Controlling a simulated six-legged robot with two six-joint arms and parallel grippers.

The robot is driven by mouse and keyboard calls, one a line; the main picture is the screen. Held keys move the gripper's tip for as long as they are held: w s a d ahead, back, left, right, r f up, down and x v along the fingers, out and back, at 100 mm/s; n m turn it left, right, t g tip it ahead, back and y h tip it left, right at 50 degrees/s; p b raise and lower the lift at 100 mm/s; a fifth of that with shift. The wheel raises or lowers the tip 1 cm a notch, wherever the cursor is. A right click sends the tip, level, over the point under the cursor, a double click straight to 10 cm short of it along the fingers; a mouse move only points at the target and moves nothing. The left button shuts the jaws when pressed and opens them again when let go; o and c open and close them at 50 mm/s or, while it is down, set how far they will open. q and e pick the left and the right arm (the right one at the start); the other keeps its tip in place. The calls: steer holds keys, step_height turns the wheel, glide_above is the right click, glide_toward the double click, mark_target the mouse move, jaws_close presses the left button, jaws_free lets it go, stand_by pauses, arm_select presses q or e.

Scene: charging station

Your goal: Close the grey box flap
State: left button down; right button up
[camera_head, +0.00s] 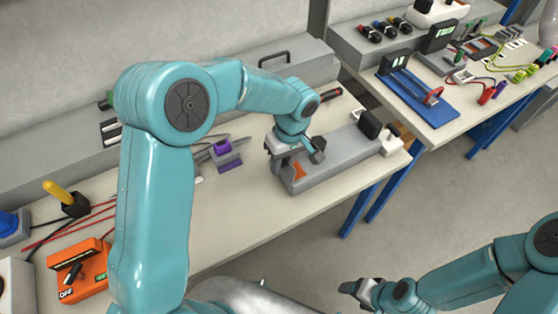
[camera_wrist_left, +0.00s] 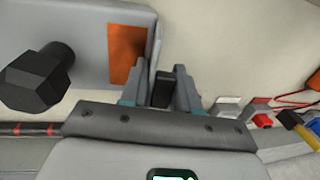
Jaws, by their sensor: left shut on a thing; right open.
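The grey box (camera_head: 340,158) lies on the near workbench, with an orange patch (camera_head: 299,171) at its left end. In the left wrist view the box (camera_wrist_left: 90,22) is at upper left, and the orange patch (camera_wrist_left: 127,53) shows beside a thin grey flap (camera_wrist_left: 154,45). My left gripper (camera_head: 288,152) is at the box's left end. In the wrist view its fingers (camera_wrist_left: 164,84) are shut on a small black handle (camera_wrist_left: 163,92) beside the flap. The flap's exact angle is hard to tell. My right gripper (camera_head: 355,289) is open and empty, away from the bench.
A black knob (camera_head: 369,124) stands on the box's right part. A purple item (camera_head: 223,147) and an orange device (camera_head: 83,272) lie to the left on the bench. A second bench with a blue stand (camera_head: 415,92) is at upper right.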

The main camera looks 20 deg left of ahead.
arm_select(q)
steer(key=shift+w+d+f+g+y+p, duration=0.1)
steer(key=shift+w+d+g+y+p, duration=0.15)
steer(key=shift+g+y+p, duration=0.5)
steer(key=shift+g, duration=0.25)
